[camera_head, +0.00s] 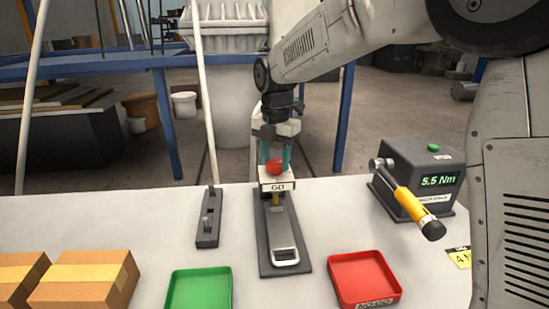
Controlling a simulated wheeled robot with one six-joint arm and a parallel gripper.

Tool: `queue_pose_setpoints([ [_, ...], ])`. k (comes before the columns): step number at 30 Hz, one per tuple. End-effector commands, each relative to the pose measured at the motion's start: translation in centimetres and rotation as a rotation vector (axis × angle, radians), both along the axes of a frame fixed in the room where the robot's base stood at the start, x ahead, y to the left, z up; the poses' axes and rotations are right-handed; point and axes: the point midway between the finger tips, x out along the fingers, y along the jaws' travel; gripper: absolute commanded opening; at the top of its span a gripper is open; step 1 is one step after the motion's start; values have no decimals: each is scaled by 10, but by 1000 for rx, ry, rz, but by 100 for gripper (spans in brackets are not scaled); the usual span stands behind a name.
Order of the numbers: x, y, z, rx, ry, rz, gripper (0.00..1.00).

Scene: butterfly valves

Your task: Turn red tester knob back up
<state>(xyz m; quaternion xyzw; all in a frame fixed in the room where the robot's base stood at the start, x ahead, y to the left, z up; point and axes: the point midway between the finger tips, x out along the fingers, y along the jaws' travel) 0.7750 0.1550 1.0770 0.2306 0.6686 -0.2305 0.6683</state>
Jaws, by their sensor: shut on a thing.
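The red tester knob (274,167) sits at the top of a tester with a white "GO" label (276,187). The tester stands on a dark base plate (264,246) near the middle of the white table. My gripper (275,156) reaches down from above, its two greenish fingers on either side of the red knob, shut on it. The fingers cover the sides of the knob, and how far it is turned cannot be told. A silvery loop-shaped part (285,247) lies on the near part of the base plate.
A green tray (199,290) and a red "NO-GO" tray (364,280) stand at the front. Cardboard boxes (85,280) are at front left. A dark gauge reading 5.5 Nm (440,180) with a yellow-handled tool (412,203) is at right. A dark block with a small lever (207,229) stands left of the tester.

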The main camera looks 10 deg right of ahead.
Motion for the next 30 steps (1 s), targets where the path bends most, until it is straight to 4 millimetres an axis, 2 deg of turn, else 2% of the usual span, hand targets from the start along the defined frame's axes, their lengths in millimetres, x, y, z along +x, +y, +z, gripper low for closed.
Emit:
queue_pose_setpoints([
  [13,1,1,2,1,-6,12,20],
  [14,1,1,2,1,-6,12,48],
  [15,1,1,2,2,-5,11,59],
  [16,1,1,2,1,-5,11,64],
  [25,1,0,2,0,-3,10,64],
  [30,1,0,22,1,-5,10,64],
])
